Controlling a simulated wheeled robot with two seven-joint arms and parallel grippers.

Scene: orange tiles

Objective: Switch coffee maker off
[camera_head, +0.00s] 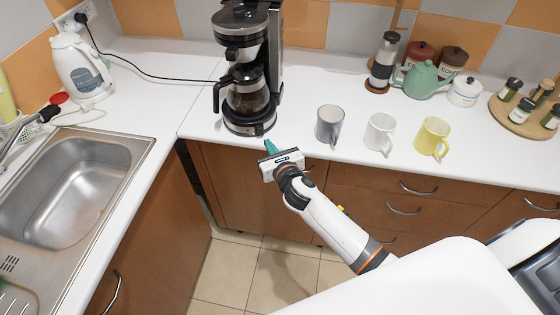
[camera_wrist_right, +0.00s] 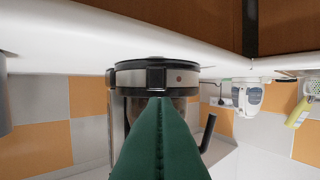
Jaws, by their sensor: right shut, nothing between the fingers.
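The black and silver coffee maker (camera_head: 247,50) stands on the white counter, with its glass carafe (camera_head: 248,97) holding dark coffee. In the right wrist view, which looks upside down, its round base (camera_wrist_right: 130,78) shows a silver band with a small dark block and a small reddish dot (camera_wrist_right: 180,78). My right gripper (camera_head: 270,147) is at the counter's front edge, just in front of the base. Its green fingers (camera_wrist_right: 158,110) are shut and empty, pointing at the base near the dark block. I cannot tell whether they touch it. My left gripper is not in view.
A grey mug (camera_head: 329,124), a white mug (camera_head: 379,132) and a yellow mug (camera_head: 432,137) stand right of the coffee maker. A white kettle (camera_head: 80,66) and its black cord are at the left, behind the sink (camera_head: 70,185). Drawers lie below the counter.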

